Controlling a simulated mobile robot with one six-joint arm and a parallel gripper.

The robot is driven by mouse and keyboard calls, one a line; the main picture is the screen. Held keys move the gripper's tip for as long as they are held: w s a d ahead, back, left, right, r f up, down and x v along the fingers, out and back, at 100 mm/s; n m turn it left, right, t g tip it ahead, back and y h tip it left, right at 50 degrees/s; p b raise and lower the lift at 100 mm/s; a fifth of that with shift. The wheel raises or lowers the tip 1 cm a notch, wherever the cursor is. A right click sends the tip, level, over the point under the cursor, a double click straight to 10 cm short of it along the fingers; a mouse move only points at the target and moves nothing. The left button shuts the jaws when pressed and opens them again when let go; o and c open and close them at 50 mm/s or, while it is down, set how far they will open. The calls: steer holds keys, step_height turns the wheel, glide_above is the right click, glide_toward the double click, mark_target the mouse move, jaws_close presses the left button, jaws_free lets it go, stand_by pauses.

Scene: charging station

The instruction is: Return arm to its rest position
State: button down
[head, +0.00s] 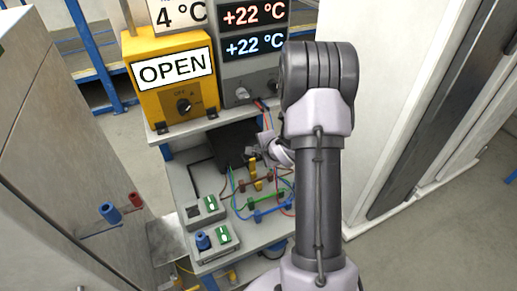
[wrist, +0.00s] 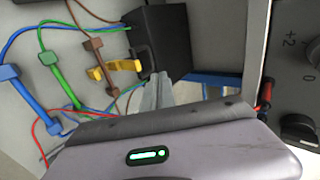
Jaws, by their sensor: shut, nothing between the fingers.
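My arm stands up through the right of the middle in the head view and bends down behind itself. My gripper (head: 262,150) shows only partly there, left of the arm and low over the station's shelf. In the wrist view my gripper (wrist: 157,90) has its grey fingers together, with nothing seen between them. The fingertips are close to a black box (wrist: 168,38) and a yellow handle-like part (wrist: 115,69). I cannot tell whether they touch. The black box also shows in the head view (head: 228,140).
Blue, green and brown cable connectors (head: 268,213) lie on the shelf (head: 187,187) beside the gripper. A yellow box marked OPEN (head: 150,95) and a grey temperature display unit (head: 250,75) stand behind. Cabinets flank both sides; a white one (head: 395,100) is right of my arm.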

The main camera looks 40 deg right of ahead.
steer(key=s+a+r+n+g+h+b, duration=0.1)
steer(key=s+a+r+n+b, duration=0.3)
steer(key=a+r, duration=0.5)
steer(key=s+a+r+n+g+y+b, duration=0.1)
steer(key=s+a+n+b, duration=0.3)
steer(key=s+a, duration=0.6)
steer(key=s+a+r+n+g+y+b, duration=0.1)
steer(key=s+a+n+y+b, duration=0.3)
steer(key=s+a+n, duration=0.4)
steer(key=s+a+r, duration=0.1)
steer(key=s+a, duration=0.1)
steer(key=a, duration=0.4)
steer(key=shift+a+r+n+g, duration=0.15)
steer(key=shift+n+g, duration=0.15)
steer(key=shift+g, duration=0.1)
